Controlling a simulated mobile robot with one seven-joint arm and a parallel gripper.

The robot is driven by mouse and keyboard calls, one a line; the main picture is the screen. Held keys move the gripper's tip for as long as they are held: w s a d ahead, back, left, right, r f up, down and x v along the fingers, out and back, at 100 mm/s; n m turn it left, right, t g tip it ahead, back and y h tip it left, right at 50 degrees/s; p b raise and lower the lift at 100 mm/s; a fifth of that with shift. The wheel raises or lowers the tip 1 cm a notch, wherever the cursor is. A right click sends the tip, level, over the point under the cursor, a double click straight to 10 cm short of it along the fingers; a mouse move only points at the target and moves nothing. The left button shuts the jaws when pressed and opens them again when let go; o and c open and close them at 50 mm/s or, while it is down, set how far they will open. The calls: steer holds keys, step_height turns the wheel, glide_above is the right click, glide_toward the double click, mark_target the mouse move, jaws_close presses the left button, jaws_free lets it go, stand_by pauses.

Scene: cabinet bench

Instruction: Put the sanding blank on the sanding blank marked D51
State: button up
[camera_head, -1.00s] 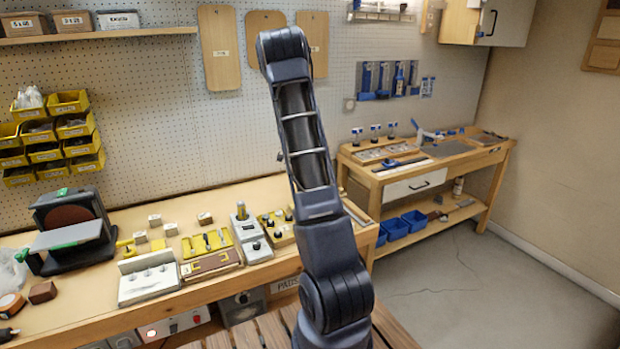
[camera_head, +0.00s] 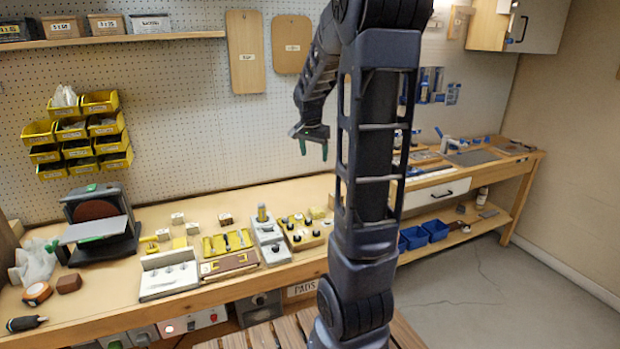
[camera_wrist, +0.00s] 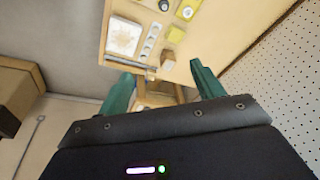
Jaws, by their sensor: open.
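Several small blocks stand on the long bench in the head view, among them a pale block (camera_head: 178,218), another pale block (camera_head: 193,228) and a browner block (camera_head: 225,219). Their labels are too small to read, so I cannot tell which one is marked D51 or which is the loose sanding blank. My gripper (camera_head: 313,146) hangs above the back of the bench, to the right of these blocks, with its green fingers apart and empty. In the wrist view my gripper (camera_wrist: 161,69) is open, and a small brown block (camera_wrist: 167,60) shows beyond the fingers.
A disc sander (camera_head: 100,225) stands left of the blocks. A white holder (camera_head: 168,275), a yellow tool tray (camera_head: 228,242) and a grey fixture (camera_head: 268,236) stand in front and to the right. Yellow bins (camera_head: 80,135) hang on the pegboard. Bare bench top lies behind the blocks.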

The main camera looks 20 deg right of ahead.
steer(key=s+a+r+n, duration=0.1)
steer(key=s+a+n, duration=0.2)
steer(key=s, duration=0.5)
steer(key=s+a+r+n+t+y, duration=0.1)
steer(key=s+a+n, duration=0.3)
steer(key=s, duration=0.5)
steer(key=s+a+r+n+t+y, duration=0.1)
steer(key=s+a+r+n, duration=0.1)
steer(key=s+a, duration=0.3)
steer(key=s+n, duration=0.1)
steer(key=s, duration=0.3)
steer(key=shift+s+a+r, duration=0.15)
steer(key=shift+a+r, duration=0.1)
steer(key=shift+a, duration=0.05)
